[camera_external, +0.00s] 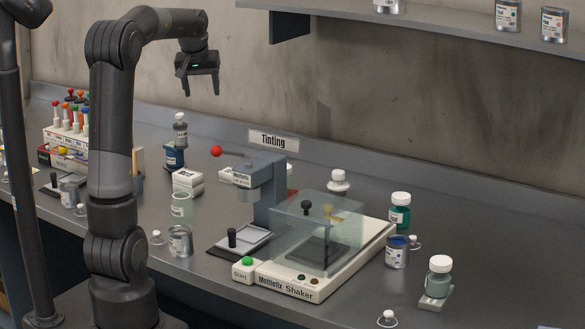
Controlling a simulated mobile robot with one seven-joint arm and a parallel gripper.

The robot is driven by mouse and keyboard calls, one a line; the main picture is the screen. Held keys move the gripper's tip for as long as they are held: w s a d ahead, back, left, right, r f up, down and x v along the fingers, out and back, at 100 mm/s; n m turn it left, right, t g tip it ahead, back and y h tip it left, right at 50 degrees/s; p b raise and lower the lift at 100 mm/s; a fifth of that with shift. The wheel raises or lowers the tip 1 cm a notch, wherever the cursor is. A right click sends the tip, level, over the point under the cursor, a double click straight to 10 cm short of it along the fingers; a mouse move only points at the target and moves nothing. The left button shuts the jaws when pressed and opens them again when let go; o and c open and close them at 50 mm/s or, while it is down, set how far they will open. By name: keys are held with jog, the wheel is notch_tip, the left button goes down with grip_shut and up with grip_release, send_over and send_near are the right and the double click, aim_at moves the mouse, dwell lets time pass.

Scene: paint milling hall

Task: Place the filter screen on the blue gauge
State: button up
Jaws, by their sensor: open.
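My gripper (202,88) is open and empty. It points down, high above the back of the bench, clear of everything on it. I cannot surely tell which thing is the filter screen. A flat pale plate (252,237) with an upright black knob lies in a dark frame under the tinting machine. A smaller dark flat piece (52,185) with a black knob lies at the left, in front of the rack. I cannot make out a blue gauge for certain. A dark blue jar (174,157) with a grey, white-topped piece above it stands at the back left.
The tinting machine (267,172) and the shaker (350,273) with its clear cover fill the middle. A rack of coloured handles (62,138) is at left. A green bottle (400,212), blue-topped can (397,254) and grey-green bottle (438,280) stand at right. A shelf overhangs the top right.

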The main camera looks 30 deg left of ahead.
jog(key=s+d+m+h, duration=0.1)
jog(key=s+d+m, duration=0.2)
jog(key=s+d, duration=1.05)
jog(key=s+d+f+m, duration=0.1)
jog(key=s+d+f, duration=0.1)
jog(key=s, duration=0.5)
jog(key=s+d+f+m+t+h, duration=0.1)
jog(key=s+d+f+m, duration=0.1)
jog(key=s+f, duration=0.3)
jog(key=shift+s+d+f, duration=0.15)
jog(key=shift+s+f, duration=0.15)
jog(key=shift+s, duration=0.65)
